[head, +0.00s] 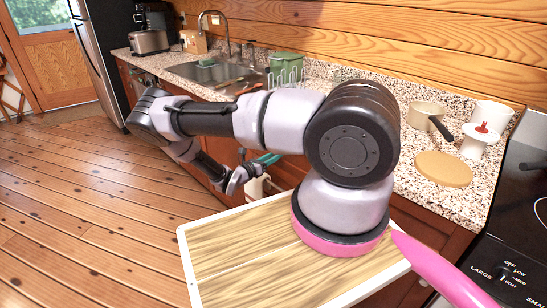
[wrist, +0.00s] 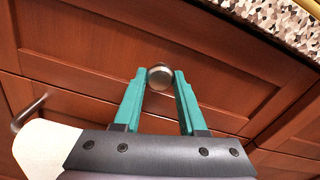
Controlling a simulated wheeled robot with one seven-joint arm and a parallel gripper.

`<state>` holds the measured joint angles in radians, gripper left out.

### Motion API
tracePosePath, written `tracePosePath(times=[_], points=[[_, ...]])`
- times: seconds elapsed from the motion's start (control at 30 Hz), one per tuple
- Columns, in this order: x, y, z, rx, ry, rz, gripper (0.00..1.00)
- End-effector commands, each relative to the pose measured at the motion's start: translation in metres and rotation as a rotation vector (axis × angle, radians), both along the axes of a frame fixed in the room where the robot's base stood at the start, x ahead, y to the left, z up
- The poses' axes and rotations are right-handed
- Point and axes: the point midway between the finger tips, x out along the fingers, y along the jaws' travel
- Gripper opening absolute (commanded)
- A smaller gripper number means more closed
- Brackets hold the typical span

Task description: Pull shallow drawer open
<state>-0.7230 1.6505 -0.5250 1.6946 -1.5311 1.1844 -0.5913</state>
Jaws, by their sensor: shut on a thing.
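The shallow drawer (wrist: 90,40) is a red-brown wooden panel under the speckled counter in the wrist view. Its round metal knob (wrist: 160,76) sits between the teal fingertips of my gripper (wrist: 161,80), which is shut on it. The drawer front looks about flush with the cabinet face. In the head view, my gripper's teal finger (head: 266,159) shows low by the cabinet fronts, and my arm hides most of the drawer and the knob.
A metal handle (wrist: 28,112) sticks out at the left of the wrist view. The granite counter (head: 440,205) holds a saucepan (head: 424,114), a round wooden board (head: 443,169) and a green container (head: 287,66) by the sink (head: 215,72). A stove is at right. Open floor (head: 90,200) lies left.

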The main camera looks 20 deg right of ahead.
Motion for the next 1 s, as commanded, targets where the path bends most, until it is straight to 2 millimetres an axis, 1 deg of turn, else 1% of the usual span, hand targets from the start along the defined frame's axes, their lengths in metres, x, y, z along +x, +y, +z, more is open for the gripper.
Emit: tracePosePath(times=[0.17,0.27,0.37,0.7,0.8,0.9,1.0], points=[[-0.005,0.016,0.000,0.002,0.001,0.004,0.00],[-0.011,0.035,-0.001,0.003,0.000,0.006,0.00],[-0.020,0.060,-0.001,0.002,0.000,0.007,0.00],[-0.060,0.169,-0.001,0.004,-0.001,0.007,0.00],[-0.071,0.198,0.000,0.004,-0.001,0.005,0.00],[-0.081,0.224,-0.001,0.005,0.000,0.005,0.00],[-0.089,0.246,0.000,0.003,0.000,0.003,0.00]])
